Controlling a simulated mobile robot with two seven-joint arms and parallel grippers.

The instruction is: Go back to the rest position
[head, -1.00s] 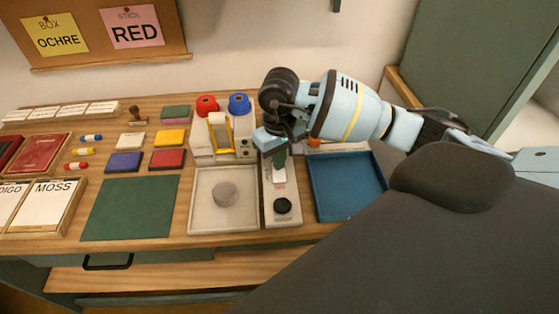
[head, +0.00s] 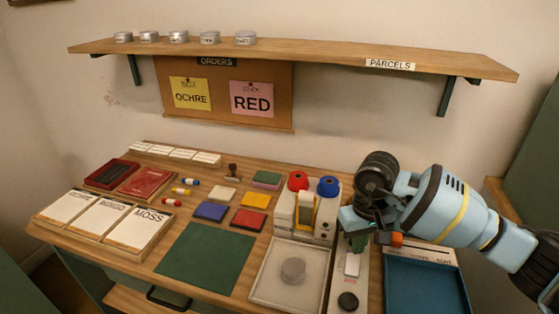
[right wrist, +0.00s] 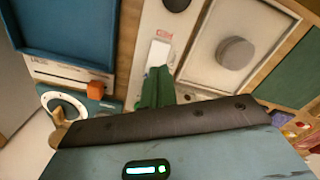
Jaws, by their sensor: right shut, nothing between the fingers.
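My right arm comes in from the right in the head view. Its gripper (head: 357,243) points down over a pale narrow device (head: 346,280) with a black round knob. The green fingers are together with nothing between them. The right wrist view shows the shut green fingers (right wrist: 157,88) in front of the device's small white label; whether they touch it I cannot tell. My left gripper is in neither view.
A blue tray (head: 425,285) lies right of the device. A pale tray with a grey round lump (head: 293,270) lies left. Behind stands a dispenser with red (head: 298,181) and blue tops. A green mat (head: 207,258) is bare. A shelf (head: 290,52) holds several tins.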

